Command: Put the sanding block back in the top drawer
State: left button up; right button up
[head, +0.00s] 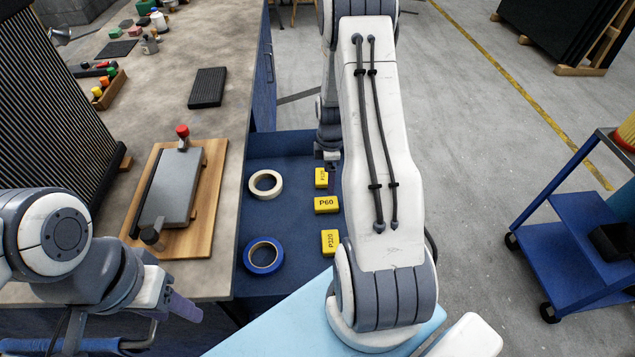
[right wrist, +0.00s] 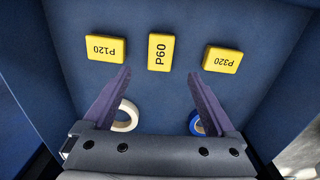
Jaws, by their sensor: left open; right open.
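The open top drawer (head: 285,203) has a blue floor and also fills the right wrist view (right wrist: 160,100). Inside lie three yellow sanding blocks: P120 (head: 321,178), P60 (head: 326,204) and P320 (head: 330,242). In the right wrist view, P120 (right wrist: 105,48), P60 (right wrist: 158,52) and P320 (right wrist: 222,59) lie in a row beyond my fingertips. My right gripper (right wrist: 161,72) is open and empty above the drawer, its fingers spread toward P60 without visible contact. My left gripper (head: 183,307) is open by the bench's near edge, away from the drawer.
White tape (head: 265,184) and blue tape (head: 264,255) lie in the drawer left of the blocks. The bench (head: 215,125) holds a wooden board (head: 206,207) with a grey plate and a black pad (head: 207,87). A blue cart (head: 575,232) stands right.

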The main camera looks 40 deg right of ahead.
jog(key=s+a+r+m, duration=0.1)
jog(key=a+r, duration=0.6)
jog(key=a, duration=0.4)
jog(key=s+a+r+m, duration=0.1)
jog(key=a+r, duration=0.6)
jog(key=a, duration=0.5)
jog(key=s+a+r+m, duration=0.1)
jog(key=s+a+r, duration=0.3)
jog(key=s, duration=0.5)
jog(key=s+a+r+m+y, duration=0.1)
jog(key=s+a+r, duration=0.2)
jog(key=s+a, duration=0.4)
jog(key=s, duration=0.3)
jog(key=shift+r, duration=0.4)
jog(key=shift+c, duration=0.3)
